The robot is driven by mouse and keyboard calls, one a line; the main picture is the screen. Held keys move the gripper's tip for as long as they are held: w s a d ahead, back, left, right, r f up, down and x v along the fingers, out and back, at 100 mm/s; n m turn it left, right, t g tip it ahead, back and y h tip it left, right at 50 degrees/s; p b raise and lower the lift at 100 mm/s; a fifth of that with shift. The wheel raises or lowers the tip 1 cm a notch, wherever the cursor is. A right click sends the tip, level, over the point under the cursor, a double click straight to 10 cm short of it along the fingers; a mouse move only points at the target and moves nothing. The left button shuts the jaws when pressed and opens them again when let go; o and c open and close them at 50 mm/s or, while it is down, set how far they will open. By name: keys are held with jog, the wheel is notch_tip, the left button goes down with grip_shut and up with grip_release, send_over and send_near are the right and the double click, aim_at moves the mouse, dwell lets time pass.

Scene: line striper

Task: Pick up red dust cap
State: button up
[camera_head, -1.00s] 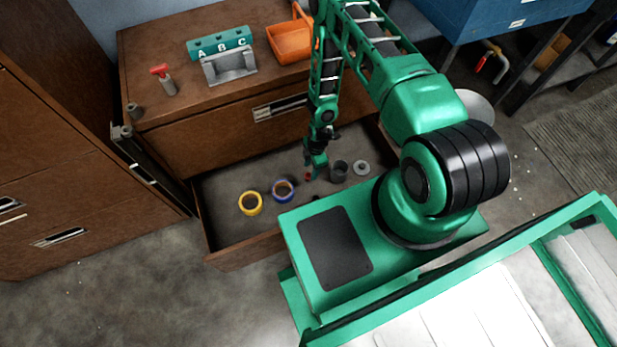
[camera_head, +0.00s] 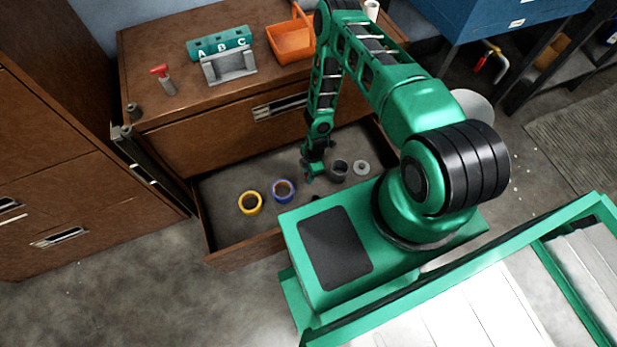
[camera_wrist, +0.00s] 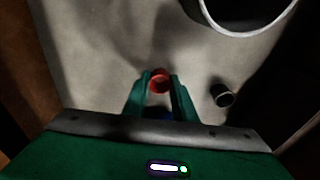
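The red dust cap (camera_wrist: 159,80) lies in the open drawer (camera_head: 232,222). In the wrist view it sits between the two green fingertips of my gripper (camera_wrist: 160,88). The fingers stand on either side of it, and a narrow gap seems to show at the right finger. In the head view my gripper (camera_head: 313,172) is low over the drawer floor, and only a trace of red shows at its tip. The cap's lower part is hidden in both views.
A grey cup (camera_head: 339,170) and a grey ring (camera_head: 361,168) stand right of my gripper. A small black cap (camera_wrist: 222,95) lies close by. Blue tape (camera_head: 284,190) and yellow tape (camera_head: 250,203) lie to the left. The drawer walls surround the space.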

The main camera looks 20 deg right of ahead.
jog(key=shift+c, duration=0.8)
